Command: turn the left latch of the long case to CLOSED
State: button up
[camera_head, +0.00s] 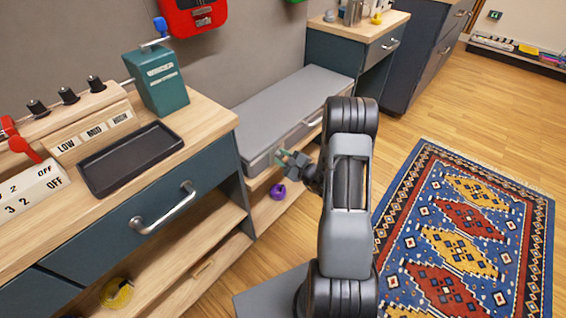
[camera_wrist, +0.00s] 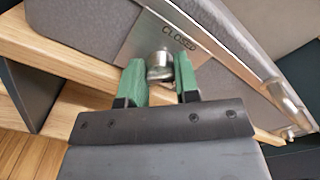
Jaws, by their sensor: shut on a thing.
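The long grey case (camera_head: 290,100) lies on a low wooden shelf between the two counters. In the wrist view its left latch is a silver knob (camera_wrist: 159,66) on a metal plate (camera_wrist: 150,38) marked CLOSED. My gripper (camera_wrist: 160,75) has its green fingers on either side of the knob, shut on it. In the head view my gripper (camera_head: 290,162) is at the near left end of the case's front, and the latch is hidden behind it. The wrist view cuts off part of the plate, and I cannot tell how far the latch is turned.
A metal handle (camera_wrist: 290,104) stands out from the case front, right of the plate. A wooden shelf edge (camera_wrist: 60,58) runs just below the case. A purple object (camera_head: 277,191) lies on the lower shelf. The left counter's drawer handle (camera_head: 163,209) sticks out nearby.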

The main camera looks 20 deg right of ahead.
jog(key=n+b, duration=0.4)
jog(key=b, duration=0.1)
jog(key=n+b, duration=0.4)
jog(key=b, duration=0.1)
jog(key=shift+f+n, duration=0.2)
jog(key=shift+n, duration=0.2)
jog(key=shift+b, duration=0.3)
jog(key=o, duration=0.9)
jog(key=shift+r, duration=0.1)
jog(key=p+v, duration=0.3)
jog(key=v, duration=1)
jog(key=shift+s+d, duration=0.1)
jog(key=shift+s, duration=0.3)
